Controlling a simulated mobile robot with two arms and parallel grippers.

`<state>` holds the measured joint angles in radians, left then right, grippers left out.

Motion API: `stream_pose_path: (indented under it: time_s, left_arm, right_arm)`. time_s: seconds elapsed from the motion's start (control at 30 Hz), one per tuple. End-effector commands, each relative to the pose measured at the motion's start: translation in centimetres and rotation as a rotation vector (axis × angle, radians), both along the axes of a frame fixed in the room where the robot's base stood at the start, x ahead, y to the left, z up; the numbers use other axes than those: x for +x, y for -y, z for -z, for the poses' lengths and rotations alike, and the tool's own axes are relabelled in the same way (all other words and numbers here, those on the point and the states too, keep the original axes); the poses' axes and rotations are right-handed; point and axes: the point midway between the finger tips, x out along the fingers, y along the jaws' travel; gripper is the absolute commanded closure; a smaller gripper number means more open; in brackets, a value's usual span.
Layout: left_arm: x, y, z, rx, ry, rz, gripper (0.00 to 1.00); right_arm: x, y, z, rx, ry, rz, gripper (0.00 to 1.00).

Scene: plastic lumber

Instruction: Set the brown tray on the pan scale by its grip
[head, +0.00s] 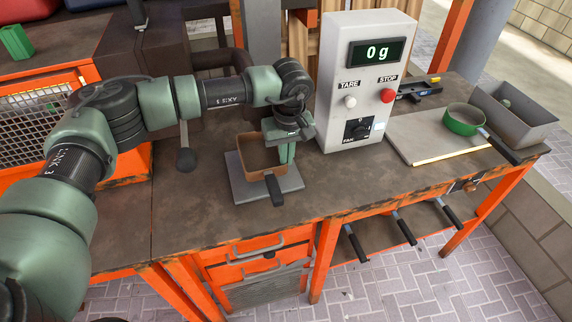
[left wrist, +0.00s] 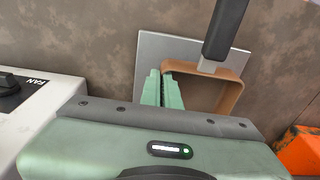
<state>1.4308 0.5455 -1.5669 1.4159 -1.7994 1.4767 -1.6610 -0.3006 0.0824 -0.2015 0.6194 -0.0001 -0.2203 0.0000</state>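The brown tray (head: 258,168), an open box with a dark grip (head: 275,190) pointing to the front, is over a small grey plate (head: 240,191). I cannot tell whether it touches the plate. My left gripper (head: 287,152) points down at the tray's right wall, away from the grip. In the left wrist view, its green fingers (left wrist: 163,90) are close together at one wall of the tray (left wrist: 232,96), seemingly pinching it. The grip (left wrist: 225,30) is free there. The scale's display (head: 377,53) reads 0 g. My right gripper is not in view.
The control box (head: 337,90) stands right of my left gripper. Further right are a large pale plate (head: 405,130), a green pan (head: 462,120) with a dark handle, and a grey bin (head: 510,108). The bench is bare left of the tray.

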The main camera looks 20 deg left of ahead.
Motion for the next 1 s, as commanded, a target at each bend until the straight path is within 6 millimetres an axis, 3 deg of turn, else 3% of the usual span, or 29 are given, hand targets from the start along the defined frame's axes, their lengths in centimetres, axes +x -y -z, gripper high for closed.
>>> stream_pose_path:
  time_s: [0.3, 0.67, 0.77, 1.0]
  left_arm:
    - [0.1, -0.1, 3.5, 0.001, -0.001, 0.001, 1.0]
    - [0.1, -0.1, 3.8, 0.0, 0.0, 0.0, 1.0]
    - [0.1, -0.1, 3.7, 0.0, 0.0, 0.0, 0.76]
    - [0.1, -0.1, 3.7, 0.0, 0.0, 0.0, 0.76]
  right_arm:
    - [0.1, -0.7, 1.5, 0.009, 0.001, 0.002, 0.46]
    - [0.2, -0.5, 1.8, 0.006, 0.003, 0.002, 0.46]
    - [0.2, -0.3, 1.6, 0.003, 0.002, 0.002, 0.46]
    - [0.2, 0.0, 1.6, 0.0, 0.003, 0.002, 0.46]
